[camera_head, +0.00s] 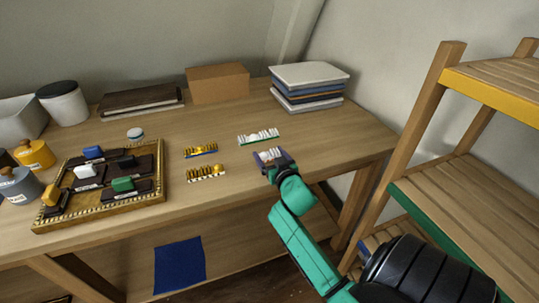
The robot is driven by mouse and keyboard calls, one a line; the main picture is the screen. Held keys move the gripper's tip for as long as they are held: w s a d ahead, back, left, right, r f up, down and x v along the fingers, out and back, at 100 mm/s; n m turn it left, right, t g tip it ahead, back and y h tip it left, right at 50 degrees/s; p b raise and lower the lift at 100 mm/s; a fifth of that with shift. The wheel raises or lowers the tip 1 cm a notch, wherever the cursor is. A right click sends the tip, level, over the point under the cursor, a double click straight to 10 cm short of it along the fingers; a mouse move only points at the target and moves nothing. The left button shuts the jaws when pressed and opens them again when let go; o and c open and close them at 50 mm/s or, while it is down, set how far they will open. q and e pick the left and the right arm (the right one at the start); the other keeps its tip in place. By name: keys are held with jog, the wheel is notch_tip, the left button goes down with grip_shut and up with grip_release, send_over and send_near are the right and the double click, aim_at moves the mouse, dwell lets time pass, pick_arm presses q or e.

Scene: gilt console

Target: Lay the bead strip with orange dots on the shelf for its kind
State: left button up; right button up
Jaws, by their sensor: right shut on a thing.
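My right gripper (272,163) is shut on a small bead strip (269,154) with pale beads, low over the table's front right part. The gripper partly hides this strip, and its dot colour is too small to tell. Beside it lies a strip with white beads and a green edge (258,136). To the left lie a strip with yellow-orange beads and a blue edge (201,150) and another with yellow-orange beads and a pale edge (206,173). A wooden rack at the right has a yellow-edged shelf (495,82) above a green-edged shelf (470,200). My left gripper is not in view.
A gilt-rimmed tray (148,192) with dark holders and coloured blocks stands left on the wooden table (225,205). Books (308,84), a cardboard box (217,82) and a white canister (62,102) stand along the back. A blue square (180,265) lies below. The visible shelf boards look bare.

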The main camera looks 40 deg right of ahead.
jog(key=o, duration=1.1)
jog(key=shift+f, duration=0.2)
jog(key=b+v, duration=0.2)
jog(key=v, duration=1.2)
jog(key=shift+s+a, duration=0.25)
jog(key=shift+a, duration=0.05)
